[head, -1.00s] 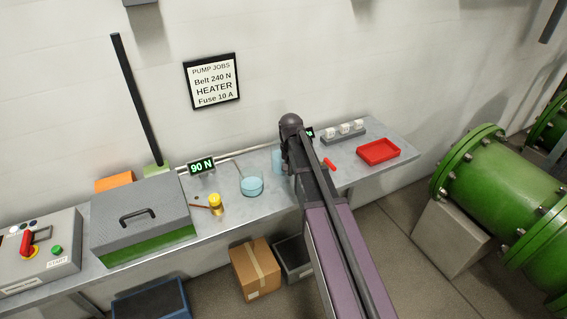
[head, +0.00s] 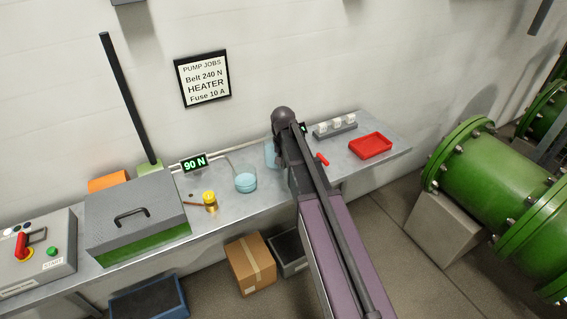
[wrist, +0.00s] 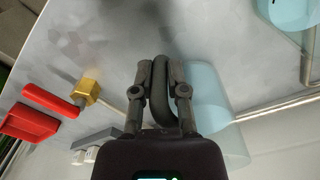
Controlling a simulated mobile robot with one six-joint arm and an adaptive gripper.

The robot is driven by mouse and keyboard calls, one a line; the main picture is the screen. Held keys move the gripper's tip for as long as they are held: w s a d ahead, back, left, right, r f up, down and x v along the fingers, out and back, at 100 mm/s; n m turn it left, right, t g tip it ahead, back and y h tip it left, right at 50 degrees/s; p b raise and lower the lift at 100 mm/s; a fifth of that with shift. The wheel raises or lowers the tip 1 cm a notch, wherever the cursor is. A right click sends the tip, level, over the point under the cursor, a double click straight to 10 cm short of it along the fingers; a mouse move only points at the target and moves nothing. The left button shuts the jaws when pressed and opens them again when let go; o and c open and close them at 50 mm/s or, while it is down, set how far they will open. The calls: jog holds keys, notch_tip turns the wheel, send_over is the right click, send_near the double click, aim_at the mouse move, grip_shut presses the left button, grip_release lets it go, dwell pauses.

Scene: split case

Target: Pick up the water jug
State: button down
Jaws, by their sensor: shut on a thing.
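The water jug is pale blue and translucent. In the wrist view the jug (wrist: 207,105) lies just right of my gripper (wrist: 160,72), whose two fingers are shut on either side of its dark, upright handle (wrist: 160,95). In the head view only a pale blue strip of the jug (head: 270,155) shows left of my arm's end; my arm hides the rest and the fingers. I cannot tell whether the jug's base touches the bench.
A pale blue round vessel (head: 245,179) stands left of the jug, near a yellow-topped brass piece (head: 210,201). A red-handled tool (head: 322,160), a red tray (head: 371,147) and a grey block with white pieces (head: 335,126) lie to the right.

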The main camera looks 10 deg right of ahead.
jog(key=shift+s+r+p, duration=0.1)
jog(key=shift+r+p, duration=1.15)
jog(key=shift+r, duration=0.1)
jog(key=s, duration=0.2)
jog(key=shift+s, duration=0.35)
jog(key=s+r+p, duration=0.1)
jog(key=s, duration=1.2)
jog(key=shift+a, duration=0.15)
jog(key=shift+r, duration=0.1)
jog(key=shift+s, duration=0.2)
dwell(1.1)
